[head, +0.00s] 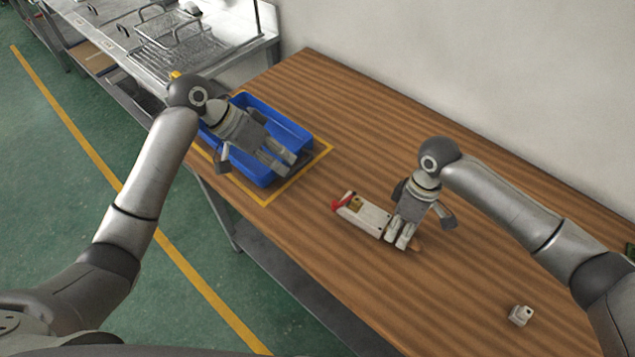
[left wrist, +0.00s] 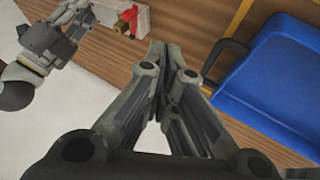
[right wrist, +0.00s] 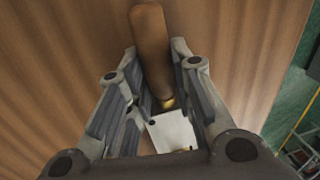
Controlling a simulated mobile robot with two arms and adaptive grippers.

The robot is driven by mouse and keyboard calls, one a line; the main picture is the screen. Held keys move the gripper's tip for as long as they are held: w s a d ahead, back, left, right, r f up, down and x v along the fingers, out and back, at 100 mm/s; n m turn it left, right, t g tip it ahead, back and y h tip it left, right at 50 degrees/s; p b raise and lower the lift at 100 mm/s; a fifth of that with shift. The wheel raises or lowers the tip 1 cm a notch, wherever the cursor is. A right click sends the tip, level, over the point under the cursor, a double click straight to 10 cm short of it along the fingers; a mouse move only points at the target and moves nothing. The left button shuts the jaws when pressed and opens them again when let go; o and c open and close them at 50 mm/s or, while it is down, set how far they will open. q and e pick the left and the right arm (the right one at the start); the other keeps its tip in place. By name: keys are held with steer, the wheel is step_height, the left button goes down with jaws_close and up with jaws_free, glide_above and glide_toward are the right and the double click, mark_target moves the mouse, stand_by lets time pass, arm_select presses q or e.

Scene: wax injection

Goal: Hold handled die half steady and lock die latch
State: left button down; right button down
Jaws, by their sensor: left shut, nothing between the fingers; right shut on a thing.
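The die (head: 370,217) is a pale block lying on the wooden table, with a red latch (head: 343,201) at its left end and a wooden handle (head: 416,244) at its right end. My right gripper (head: 401,242) is shut on the handled end; in the right wrist view its fingers flank the brown handle (right wrist: 151,45), with the pale die body (right wrist: 173,131) below. My left gripper (head: 283,166) is shut and empty over the blue tray's near right end. The left wrist view shows its fingers (left wrist: 166,50) together, apart from the red latch (left wrist: 132,14). I cannot tell whether the latch is locked.
The blue tray (head: 298,132) stands inside a yellow outline on the table, left of the die. A small pale block (head: 520,314) lies at the front right. A wire basket (head: 180,45) stands on a metal bench at the back left. Much of the table is clear.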

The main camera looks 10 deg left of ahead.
arm_select(q)
glide_toward(341, 205)
steer(key=w+a+f, duration=0.2)
steer(key=w+f, duration=0.1)
steer(key=shift+w+f, duration=0.1)
steer(key=shift+w, duration=0.2)
steer(key=d, duration=0.2)
steer(key=s+d, duration=0.1)
steer(key=shift+s+f, duration=0.1)
steer(key=shift+f, duration=0.2)
steer(key=shift+s+d, duration=0.25)
steer(key=shift+d, duration=0.15)
steer(key=shift+s+d, duration=0.2)
steer(key=shift+s, duration=0.25)
steer(key=shift+s+d+n+t, duration=0.3)
steer(key=shift+s+n, duration=0.2)
steer(key=shift+n, duration=0.1)
steer(key=shift+w, duration=0.15)
